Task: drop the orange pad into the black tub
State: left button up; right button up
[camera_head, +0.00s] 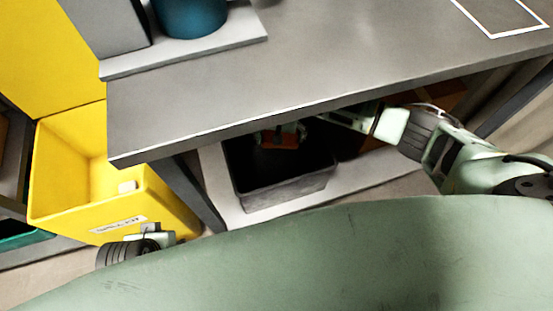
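The orange pad (278,141) shows dark orange in the shade under the grey table, over the black tub (287,192). My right arm comes in from the right and reaches under the table edge. My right gripper (281,133) is at the pad, with a finger at each side, and appears shut on it. The table edge hides part of the gripper and pad. The tub stands open on a pale low shelf; its back is in shadow. My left gripper (152,238) is low at the left, in front of the yellow bin, far from the pad; its fingertips are unclear.
The yellow bin (150,206) with a label holds a small white thing (127,186). The grey table (330,60) overhangs the tub and carries a blue container (190,16) on a pale slab. A brown-orange box (440,98) sits under the table at right.

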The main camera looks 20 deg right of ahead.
dwell(0.3)
jog(key=o, duration=1)
jog(key=r, duration=0.7)
jog(key=shift+s+a+r, duration=0.2)
jog(key=shift+s, duration=0.2)
